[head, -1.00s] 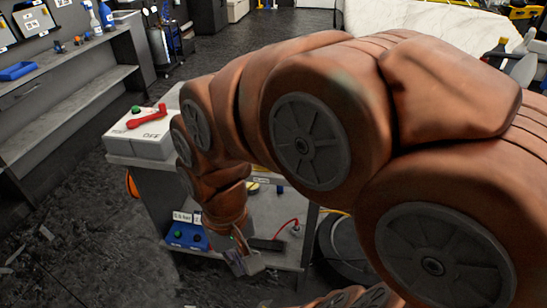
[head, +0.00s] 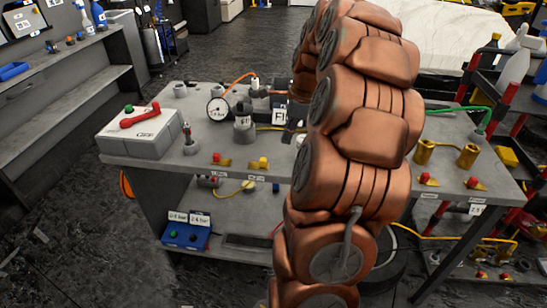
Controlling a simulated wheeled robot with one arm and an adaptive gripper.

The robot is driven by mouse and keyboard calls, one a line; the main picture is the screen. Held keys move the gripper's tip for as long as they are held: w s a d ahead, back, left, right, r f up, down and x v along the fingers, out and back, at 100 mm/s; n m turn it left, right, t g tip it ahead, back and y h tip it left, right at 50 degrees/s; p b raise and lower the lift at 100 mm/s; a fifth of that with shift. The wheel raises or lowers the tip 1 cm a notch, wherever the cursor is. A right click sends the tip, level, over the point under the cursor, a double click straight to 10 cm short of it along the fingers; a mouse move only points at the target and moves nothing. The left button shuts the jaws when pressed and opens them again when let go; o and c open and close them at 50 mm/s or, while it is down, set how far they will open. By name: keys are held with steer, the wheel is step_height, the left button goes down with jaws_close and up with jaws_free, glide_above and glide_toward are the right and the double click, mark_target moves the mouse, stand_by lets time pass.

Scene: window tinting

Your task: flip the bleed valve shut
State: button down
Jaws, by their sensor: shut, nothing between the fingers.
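My gripper (head: 291,134) is small and dark beside my copper-coloured arm, over the back middle of the grey bench (head: 330,185). It is shut and empty, next to a white label starting with "FI". Small brass fittings with a red knob (head: 217,158) and a yellow knob (head: 262,162) stand at the bench's front. More red-knobbed brass fittings (head: 428,180) stand to the right. I cannot tell which of these is the bleed valve, and my arm hides part of the bench.
A white box with a red lever (head: 139,116) sits at the bench's left end. A round gauge (head: 217,110) and a grey cylinder (head: 244,130) stand left of my gripper. A blue box (head: 187,235) is on the lower shelf. Shelving (head: 508,100) stands right.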

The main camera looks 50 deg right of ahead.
mark_target(263, 162)
steer(key=d, duration=0.1)
steer(key=d+m, duration=0.1)
steer(key=shift+s+d+f+m, duration=0.15)
steer(key=shift+s+d+m, duration=0.15)
steer(key=shift+s+d, duration=0.1)
steer(key=shift+w+a, duration=0.1)
steer(key=p+x, duration=0.2)
steer(key=x, duration=0.7)
steer(key=shift+w+f+p, duration=0.1)
steer(key=shift+f+p, duration=0.2)
steer(key=shift+p, duration=0.1)
steer(key=w+a, duration=0.1)
steer(key=w+p, duration=0.1)
steer(key=shift+w+a+f, duration=0.1)
steer(key=shift+w+a, duration=0.2)
steer(key=shift+a, duration=0.05)
steer(key=shift+w+a+f, duration=0.1)
steer(key=shift+w+a, duration=0.15)
steer(key=shift+w, duration=0.15)
